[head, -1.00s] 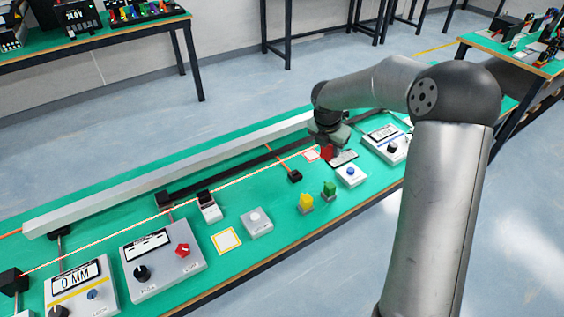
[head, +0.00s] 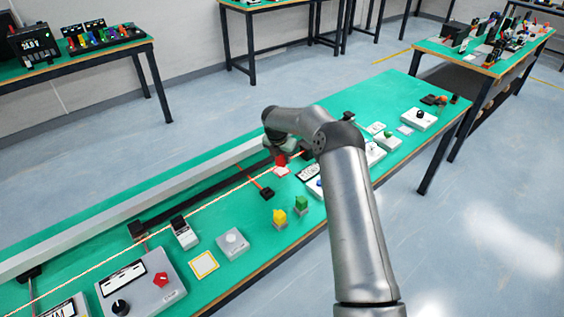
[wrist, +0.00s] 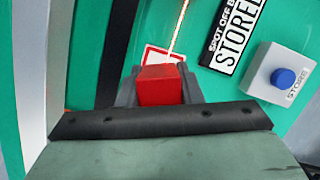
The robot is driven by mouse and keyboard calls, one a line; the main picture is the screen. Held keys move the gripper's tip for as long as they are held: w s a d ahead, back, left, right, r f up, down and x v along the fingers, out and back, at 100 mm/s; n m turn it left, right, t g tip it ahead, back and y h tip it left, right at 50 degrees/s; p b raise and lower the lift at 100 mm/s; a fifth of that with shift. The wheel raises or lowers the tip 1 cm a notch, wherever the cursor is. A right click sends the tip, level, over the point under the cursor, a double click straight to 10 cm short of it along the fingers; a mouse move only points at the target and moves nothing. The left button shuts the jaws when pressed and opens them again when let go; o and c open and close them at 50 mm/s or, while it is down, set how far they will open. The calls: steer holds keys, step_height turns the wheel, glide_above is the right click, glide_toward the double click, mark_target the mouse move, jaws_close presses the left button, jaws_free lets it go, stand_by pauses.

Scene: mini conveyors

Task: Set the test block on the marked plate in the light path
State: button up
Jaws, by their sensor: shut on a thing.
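My gripper (wrist: 158,92) is shut on a red block (wrist: 163,84), which also shows in the head view (head: 281,160). A white plate with a red outline (wrist: 152,53) lies just beyond the block in the wrist view, partly hidden by it. In the head view the plate (head: 282,173) shows just below the block. The thin light beam (wrist: 181,28) runs down to the plate in the wrist view. I cannot tell whether the block touches the plate.
A box with a blue STORE button (wrist: 283,78) and a black-and-white display (wrist: 232,38) stand right of the plate. Yellow (head: 280,216) and green (head: 301,203) blocks stand nearer the front edge. A yellow-outlined plate (head: 205,264) lies bare at lower left.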

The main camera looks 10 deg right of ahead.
mark_target(282, 163)
steer(key=shift+s+a+x, duration=0.15)
steer(key=shift+x, duration=0.8)
steer(key=shift+s+a+x, duration=0.15)
steer(key=shift+a+x, duration=0.05)
steer(key=shift+x, duration=0.75)
steer(key=o, duration=1)
steer(key=shift+f, duration=0.1)
